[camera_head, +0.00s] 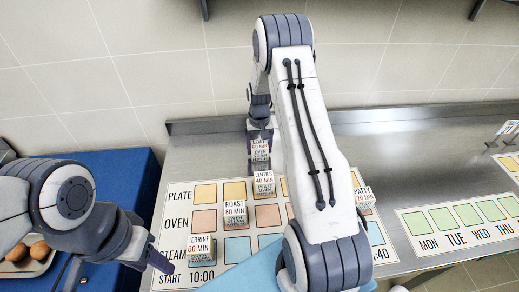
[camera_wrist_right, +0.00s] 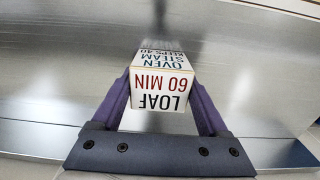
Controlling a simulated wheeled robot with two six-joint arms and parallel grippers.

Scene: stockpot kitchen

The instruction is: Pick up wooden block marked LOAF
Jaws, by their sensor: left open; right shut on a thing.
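The block marked LOAF, 60 MIN (camera_wrist_right: 158,92) is between the fingers of my right gripper (camera_wrist_right: 158,100) in the right wrist view, its lettering upside down there. The fingers are shut on its two sides. My left gripper (camera_head: 152,262) is open and empty at the lower left, near the START corner of the board.
Blocks marked ROAST (camera_head: 235,215), LENTILS (camera_head: 263,182), TERRINE (camera_head: 200,248) and PATTY (camera_head: 364,199) stand on the board (camera_head: 178,222). A weekday board (camera_head: 432,222) lies at right. Eggs (camera_head: 39,250) sit in a tray at left. Bare steel counter (camera_head: 400,150) lies between.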

